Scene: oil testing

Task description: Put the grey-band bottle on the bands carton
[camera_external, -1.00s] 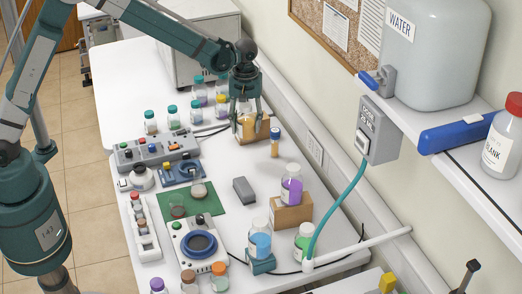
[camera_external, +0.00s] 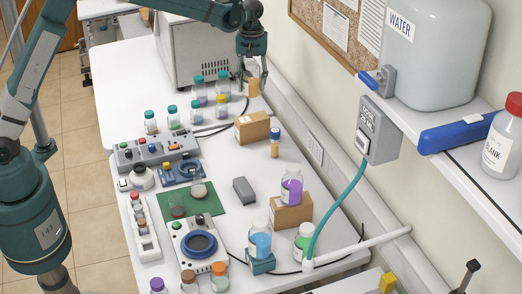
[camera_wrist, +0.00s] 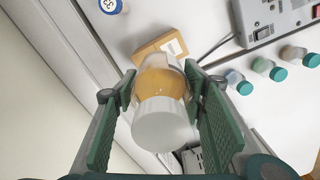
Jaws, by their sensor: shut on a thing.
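My gripper (camera_external: 253,80) is shut on an amber bottle (camera_external: 253,89) and holds it at the back right of the bench. In the wrist view the bottle (camera_wrist: 163,84) has a white cap toward the camera and sits between both finger pads (camera_wrist: 158,88). No grey band shows on it. A brown carton (camera_external: 252,127) with a pale label stands in front of the gripper, its top clear. It also shows beyond the bottle in the wrist view (camera_wrist: 150,50). Another brown carton (camera_external: 291,213) bears a purple-band bottle (camera_external: 291,188). I cannot read the carton labels.
A small blue-capped vial (camera_external: 274,143) stands beside the front of the labelled carton. Several teal-capped bottles (camera_external: 199,92) stand to the left. A large grey-white appliance (camera_external: 195,52) is left of my gripper. The wall (camera_external: 320,120) runs close on the right.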

